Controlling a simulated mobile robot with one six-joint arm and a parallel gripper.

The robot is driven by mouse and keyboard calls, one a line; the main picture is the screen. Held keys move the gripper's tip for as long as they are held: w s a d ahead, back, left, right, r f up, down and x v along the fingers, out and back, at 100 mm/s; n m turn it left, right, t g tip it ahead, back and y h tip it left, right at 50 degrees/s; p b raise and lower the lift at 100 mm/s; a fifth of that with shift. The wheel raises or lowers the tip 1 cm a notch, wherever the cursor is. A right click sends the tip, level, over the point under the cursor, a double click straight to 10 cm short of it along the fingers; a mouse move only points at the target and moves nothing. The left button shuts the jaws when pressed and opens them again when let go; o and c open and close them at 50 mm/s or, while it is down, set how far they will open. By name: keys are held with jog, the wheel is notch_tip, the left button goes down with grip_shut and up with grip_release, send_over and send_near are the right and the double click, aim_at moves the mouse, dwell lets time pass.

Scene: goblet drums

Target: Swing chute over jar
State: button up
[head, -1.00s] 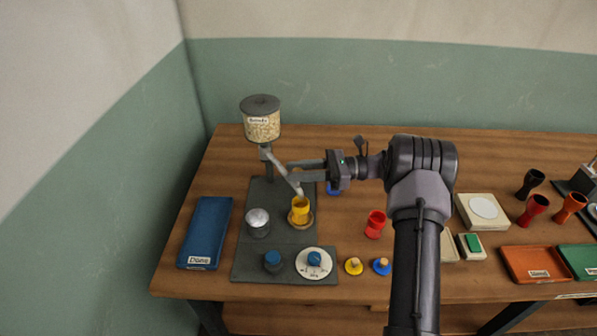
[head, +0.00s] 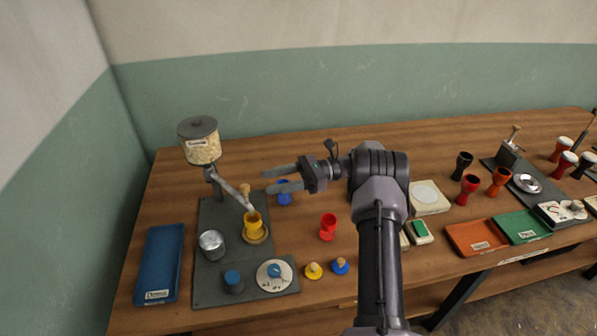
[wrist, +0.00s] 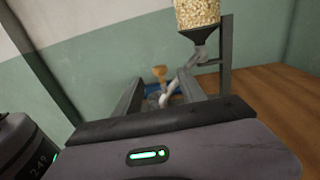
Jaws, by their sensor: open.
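The grey chute (head: 235,195) slopes down from under the bead hopper (head: 202,147). Its lower end is above the mouth of the yellow goblet-shaped jar (head: 252,228), which stands on a round wooden disc (head: 257,240). A tan knob (head: 245,188) shows by the chute's lower part. In the wrist view the chute (wrist: 182,88), the knob (wrist: 160,72) and the hopper (wrist: 198,12) show ahead of the fingers. My gripper (head: 266,181) is open and empty, right of the chute and apart from it in the head view.
A silver cup (head: 211,245) stands left of the jar, and a dial (head: 274,275) is in front. A blue cup (head: 284,192) and a red cup (head: 328,228) stand to the right. A blue tray (head: 160,263) lies at left. Bare table lies behind my gripper.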

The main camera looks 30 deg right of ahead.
jog(key=v, duration=0.9)
jog(key=shift+d, duration=0.15)
jog(key=s+a+r+n+g+h, duration=0.3)
jog(key=s+a+r+n+h, duration=0.15)
jog(key=a+r, duration=0.5)
jog(key=s+a+r+n+g+h, duration=0.35)
jog(key=a+r+n+h, duration=0.2)
jog(key=a, duration=0.65)
jog(key=s+a+n+t+h, duration=0.2)
jog(key=s+a+n+t, duration=0.1)
jog(key=s, duration=0.6)
jog(key=s+a+f+n+t+h, duration=0.1)
jog(key=s+a+n+t+h, duration=0.2)
jog(key=s, duration=0.7)
jog(key=shift+a+f+n+t, duration=0.2)
jog(key=shift+a+n+t, duration=0.2)
jog(key=shift+t, duration=0.25)
